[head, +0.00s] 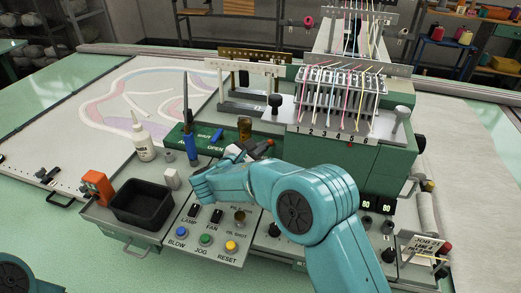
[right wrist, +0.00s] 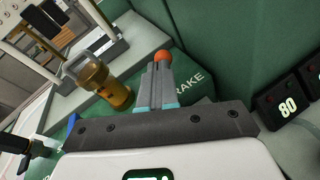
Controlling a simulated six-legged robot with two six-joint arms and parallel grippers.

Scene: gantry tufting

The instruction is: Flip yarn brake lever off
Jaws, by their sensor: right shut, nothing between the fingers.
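The brake lever shows an orange ball knob (right wrist: 162,56) in the right wrist view, just beyond my fingertips. Its shaft is hidden behind my fingers, so I cannot tell its tilt or whether they touch. The green housing (right wrist: 192,84) behind it carries lettering ending in "RAKE". My right gripper (right wrist: 157,82) is shut and empty, its fingers pointing at the knob. In the head view my right gripper (head: 262,147) is at the green machine's front, and my arm hides the lever. My left gripper is out of view; only a teal arm part shows at lower left.
An amber cylinder (right wrist: 108,85) stands close left of my fingers, also in the head view (head: 244,127). A black bin (head: 142,204), an orange device (head: 97,186), a white bottle (head: 142,140) and a button panel (head: 205,238) lie left. Numbered yarn guides (head: 335,95) rise behind.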

